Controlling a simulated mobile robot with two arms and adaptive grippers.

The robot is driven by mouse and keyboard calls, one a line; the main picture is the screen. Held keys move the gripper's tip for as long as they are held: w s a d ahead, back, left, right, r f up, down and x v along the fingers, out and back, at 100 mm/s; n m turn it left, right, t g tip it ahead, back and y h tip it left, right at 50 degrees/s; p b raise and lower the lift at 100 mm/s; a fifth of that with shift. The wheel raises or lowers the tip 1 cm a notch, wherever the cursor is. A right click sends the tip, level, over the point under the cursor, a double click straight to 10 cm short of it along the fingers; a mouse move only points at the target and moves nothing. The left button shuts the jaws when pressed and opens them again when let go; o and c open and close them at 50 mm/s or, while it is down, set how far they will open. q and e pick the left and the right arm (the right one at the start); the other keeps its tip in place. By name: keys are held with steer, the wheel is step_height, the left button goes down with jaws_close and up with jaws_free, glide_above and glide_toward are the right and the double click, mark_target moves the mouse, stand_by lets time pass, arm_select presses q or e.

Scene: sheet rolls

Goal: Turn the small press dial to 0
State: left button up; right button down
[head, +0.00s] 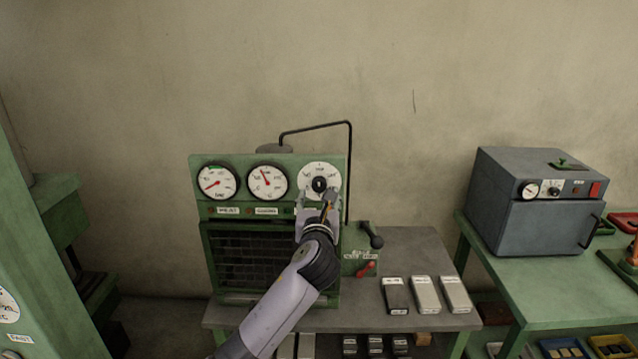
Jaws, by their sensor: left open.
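The green press panel (218,250) stands on a grey table against the wall. Two round gauges with red needles sit at its upper left, and a white dial (319,170) with a black knob (319,185) sits at its upper right. My left gripper (319,193) is at the lower part of this dial, its fingers open on either side just below the knob. I cannot tell whether the fingers touch the knob. The gripper hides the lower part of the dial, and the dial's markings are too small to read. My right gripper is not in view.
A black lever (371,236) and a red handle (366,268) are right of the panel. Several labelled blocks (425,295) lie on the table's front right. A grey oven (540,205) stands on a green table at right. A green machine (40,270) is at left.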

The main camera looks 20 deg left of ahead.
mark_target(319, 187)
arm_select(q)
steer(key=shift+p+x, duration=0.4)
steer(key=shift+x, duration=2.5)
steer(key=shift+c, duration=0.2)
steer(key=shift+f, duration=0.1)
steer(key=c, duration=1.1)
